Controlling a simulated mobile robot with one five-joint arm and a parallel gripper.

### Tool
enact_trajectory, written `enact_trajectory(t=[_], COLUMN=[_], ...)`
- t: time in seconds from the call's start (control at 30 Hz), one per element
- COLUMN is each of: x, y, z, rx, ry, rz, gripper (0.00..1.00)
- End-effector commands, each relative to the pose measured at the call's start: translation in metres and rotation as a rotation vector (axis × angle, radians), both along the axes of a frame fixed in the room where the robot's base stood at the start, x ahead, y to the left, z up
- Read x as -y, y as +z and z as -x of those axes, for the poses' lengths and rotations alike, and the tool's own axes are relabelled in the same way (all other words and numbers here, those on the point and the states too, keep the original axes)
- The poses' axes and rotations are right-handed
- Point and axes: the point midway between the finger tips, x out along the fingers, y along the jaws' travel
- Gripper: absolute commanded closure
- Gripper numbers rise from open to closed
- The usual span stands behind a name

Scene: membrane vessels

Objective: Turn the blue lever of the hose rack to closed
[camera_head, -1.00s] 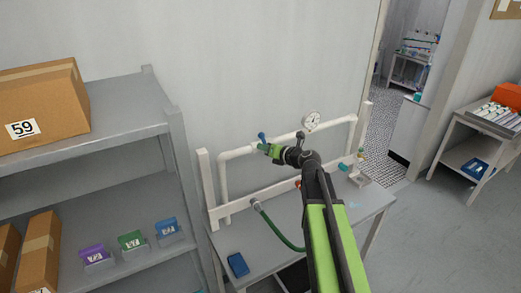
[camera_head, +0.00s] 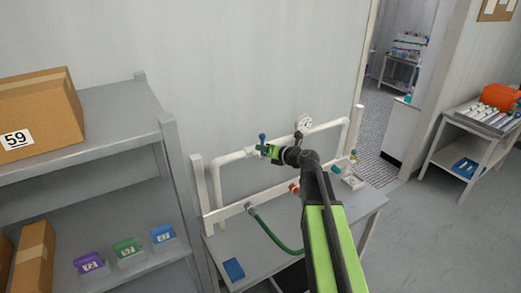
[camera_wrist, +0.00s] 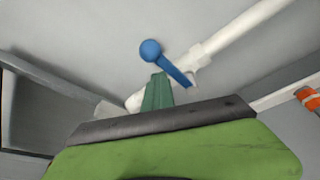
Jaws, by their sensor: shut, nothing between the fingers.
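The blue lever (camera_head: 262,138) sits on the white pipe of the hose rack (camera_head: 235,157). In the wrist view the lever (camera_wrist: 172,64) has a round blue knob at upper left and an arm slanting down right to a white fitting on the pipe (camera_wrist: 230,38). My gripper (camera_head: 268,151) is at the pipe beside the lever. In the wrist view its green fingertips (camera_wrist: 157,88) are together, just below the knob and left of the lever's arm. Whether they touch the lever I cannot tell. My gripper partly hides the pipe behind it.
A gauge (camera_head: 305,123) is on the pipe to the right. A green hose (camera_head: 275,235) hangs from the rack's lower rail. A grey shelf (camera_head: 85,160) with cartons and small bins stands close on the left.

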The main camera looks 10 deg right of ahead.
Motion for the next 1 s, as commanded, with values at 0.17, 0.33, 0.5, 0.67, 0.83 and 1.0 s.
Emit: enact_trajectory(t=[0.17, 0.33, 0.5, 0.67, 0.83, 1.0], x=[0.006, 0.005, -0.008, -0.038, -0.01, 0.013], y=[0.002, 0.002, 0.002, 0.001, 0.001, 0.001], z=[-0.002, -0.002, 0.002, 0.01, 0.049, 0.08], rx=[0.005, 0.005, 0.004, 0.002, 0.001, 0.001], ry=[-0.014, -0.014, -0.011, -0.005, -0.009, -0.006], rz=[-0.002, -0.002, -0.001, 0.002, 0.001, 0.002], gripper=[1.0, 1.0, 1.0, 1.0, 1.0, 1.0])
